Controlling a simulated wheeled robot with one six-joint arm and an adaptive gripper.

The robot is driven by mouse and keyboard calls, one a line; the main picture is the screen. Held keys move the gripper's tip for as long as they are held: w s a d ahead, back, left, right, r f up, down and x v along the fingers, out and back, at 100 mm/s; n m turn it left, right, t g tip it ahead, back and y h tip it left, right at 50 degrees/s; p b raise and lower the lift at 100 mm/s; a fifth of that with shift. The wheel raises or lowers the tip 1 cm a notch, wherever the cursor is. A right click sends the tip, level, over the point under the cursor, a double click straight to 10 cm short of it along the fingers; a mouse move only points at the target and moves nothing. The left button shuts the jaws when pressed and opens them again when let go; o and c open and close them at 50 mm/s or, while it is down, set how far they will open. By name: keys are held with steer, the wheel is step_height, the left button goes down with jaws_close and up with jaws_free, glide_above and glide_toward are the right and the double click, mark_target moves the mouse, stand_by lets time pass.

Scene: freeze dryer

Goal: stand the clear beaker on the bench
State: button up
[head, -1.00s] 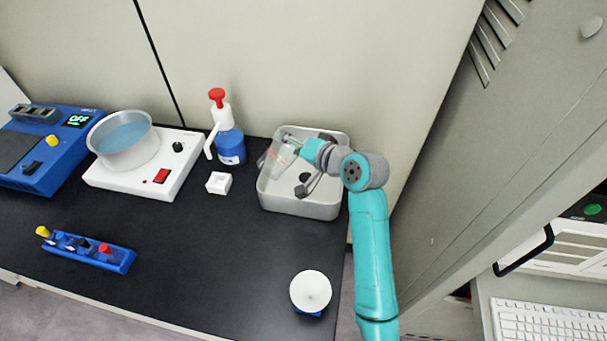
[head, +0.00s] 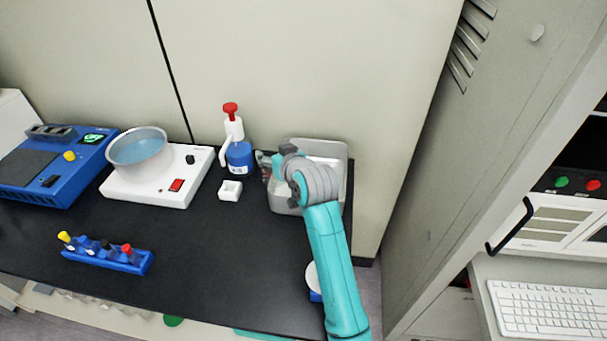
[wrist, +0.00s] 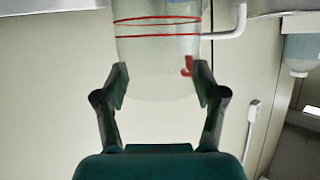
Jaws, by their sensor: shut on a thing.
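The clear beaker (wrist: 158,55), marked with red lines, is between the two fingers of my gripper (wrist: 160,84) in the wrist view. The fingers are shut on its sides. The wrist picture looks upside down, and I cannot tell which beaker end is the open one. In the head view my arm hides most of the beaker (head: 264,164); a sliver shows at the left edge of the grey-white tub. The black bench (head: 200,245) spreads in front and to the left.
The tub (head: 340,160) stands at the back right of the bench. A pump bottle (head: 239,155) and small white block (head: 230,190) are close left. A hotplate (head: 188,185) with a pot (head: 138,150) is farther left. A blue rack (head: 105,253) is front left. The middle is clear.

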steer(key=shift+s+a+r+n, duration=0.25)
steer(key=shift+s+a+n, duration=0.05)
steer(key=shift+a, duration=0.1)
